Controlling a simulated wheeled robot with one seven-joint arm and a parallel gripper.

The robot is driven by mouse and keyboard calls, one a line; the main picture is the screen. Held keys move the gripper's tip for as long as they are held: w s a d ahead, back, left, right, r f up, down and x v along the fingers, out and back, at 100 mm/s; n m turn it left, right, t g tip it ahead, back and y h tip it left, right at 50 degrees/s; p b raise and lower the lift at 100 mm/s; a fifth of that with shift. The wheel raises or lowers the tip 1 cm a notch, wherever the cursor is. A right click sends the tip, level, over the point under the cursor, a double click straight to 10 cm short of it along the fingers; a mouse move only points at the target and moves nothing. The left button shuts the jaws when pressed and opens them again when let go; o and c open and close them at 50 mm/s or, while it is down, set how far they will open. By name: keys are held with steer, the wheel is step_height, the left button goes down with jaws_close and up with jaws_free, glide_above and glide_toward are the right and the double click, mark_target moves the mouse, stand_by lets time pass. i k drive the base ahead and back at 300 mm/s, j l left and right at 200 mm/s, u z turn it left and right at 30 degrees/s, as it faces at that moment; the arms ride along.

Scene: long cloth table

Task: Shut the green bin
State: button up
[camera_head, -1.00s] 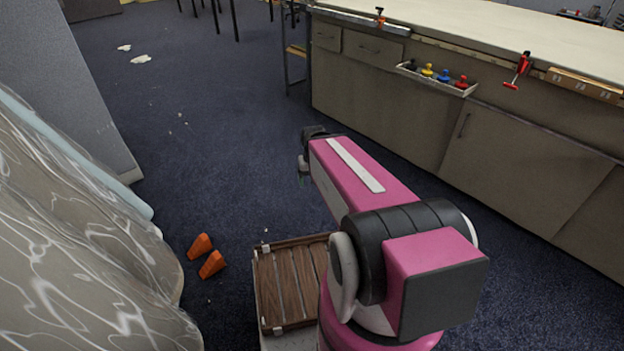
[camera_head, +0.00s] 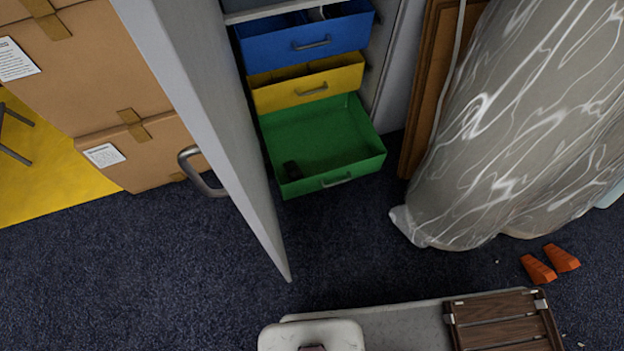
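The green bin (camera_head: 352,165) is the lowest of three coloured drawers in a grey cabinet. It is pulled far out, with its inside in view and a silver handle (camera_head: 337,181) on its front. My gripper is not in the current view. The open cabinet door (camera_head: 215,110) stands to the left of the bin, apart from it.
A yellow bin (camera_head: 307,92) and a blue bin (camera_head: 305,40) above it are partly out. Cardboard boxes (camera_head: 150,158) stand left of the door. Plastic-covered bulk (camera_head: 500,150) and two orange wedges (camera_head: 550,262) are at right. Carpet before the bin is clear.

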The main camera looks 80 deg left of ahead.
mark_target(333, 140)
steer(key=u, duration=3.3)
steer(key=k+z, duration=0.35)
steer(key=i+l, duration=0.05)
steer(key=i, duration=0.05)
